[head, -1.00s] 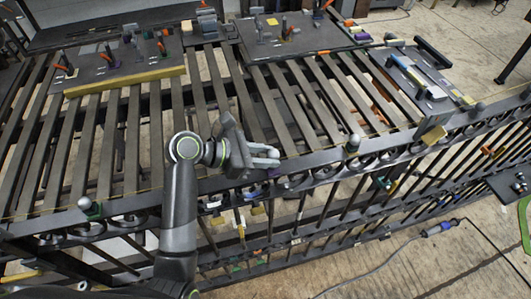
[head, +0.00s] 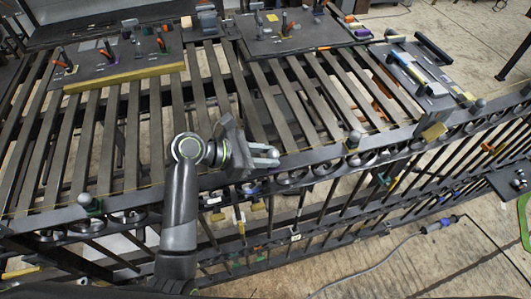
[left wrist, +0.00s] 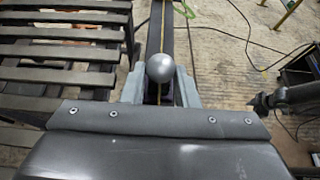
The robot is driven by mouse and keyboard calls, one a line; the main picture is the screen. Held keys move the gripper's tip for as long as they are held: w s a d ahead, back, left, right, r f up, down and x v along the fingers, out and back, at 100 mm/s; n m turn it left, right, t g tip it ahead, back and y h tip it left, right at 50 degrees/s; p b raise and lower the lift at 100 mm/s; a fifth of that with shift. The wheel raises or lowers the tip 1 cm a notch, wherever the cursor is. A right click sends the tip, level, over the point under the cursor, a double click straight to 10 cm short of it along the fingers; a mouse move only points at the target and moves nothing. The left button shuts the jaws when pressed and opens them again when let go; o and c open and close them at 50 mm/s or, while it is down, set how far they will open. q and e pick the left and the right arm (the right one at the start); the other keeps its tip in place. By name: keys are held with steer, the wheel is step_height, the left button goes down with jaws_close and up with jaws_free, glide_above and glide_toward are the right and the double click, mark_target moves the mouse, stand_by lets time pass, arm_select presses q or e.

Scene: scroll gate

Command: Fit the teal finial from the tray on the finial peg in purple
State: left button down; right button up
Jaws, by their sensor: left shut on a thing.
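My left gripper (head: 262,157) is over the gate's dark top rail (head: 320,158), near the middle of the gate. In the left wrist view its two fingers (left wrist: 160,88) are closed on either side of a round silver-grey ball finial (left wrist: 160,68). The ball stands above the fingers; its lower part is mostly hidden, so I see no teal on it. A dark purplish patch shows just below the ball. I cannot tell whether the finial touches the peg. My right gripper is not identifiable in view.
Ball-topped finials stand on the rail at left (head: 85,200), at centre right (head: 353,141) and far right (head: 480,105). Behind are a slatted bench (head: 150,110) with dark tool boards (head: 110,62) and a board at the right (head: 420,75). A cable lies on the floor at front right.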

arm_select(q)
steer(key=shift+f, duration=0.1)
steer(key=c, duration=1)
jaws_free()
steer(key=shift+c, duration=0.2)
steer(key=shift+f, duration=0.1)
steer(key=b+v, duration=0.3)
steer(key=v, duration=1.4)
steer(key=shift+a, duration=0.2)
steer(key=shift+s, duration=0.1)
